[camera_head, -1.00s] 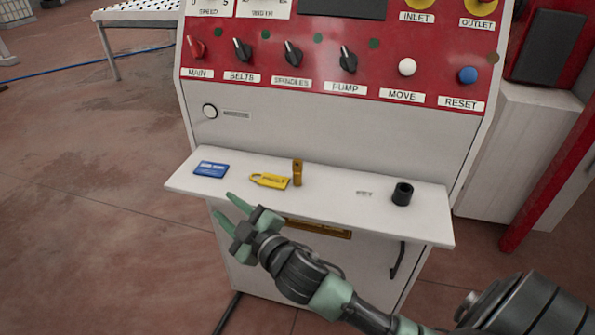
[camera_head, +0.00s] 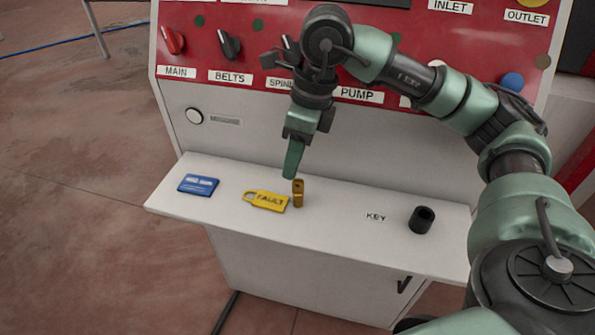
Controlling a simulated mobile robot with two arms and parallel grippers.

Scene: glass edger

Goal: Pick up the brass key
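The brass key (camera_head: 298,194) stands upright on the white shelf (camera_head: 335,233), just right of the yellow FAULT tag. My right gripper (camera_head: 292,172) points down from above, with its green fingertips just above and slightly left of the key's top. I see the fingers nearly edge-on, one behind the other, so the gap between them is hidden. Whether they touch the key is not clear. My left gripper is not in view.
A yellow FAULT tag (camera_head: 267,201) lies close left of the key, and a blue card (camera_head: 198,185) lies farther left. A KEY label (camera_head: 375,217) and a black cylindrical holder (camera_head: 422,220) are to the right. The red control panel (camera_head: 270,20) rises behind.

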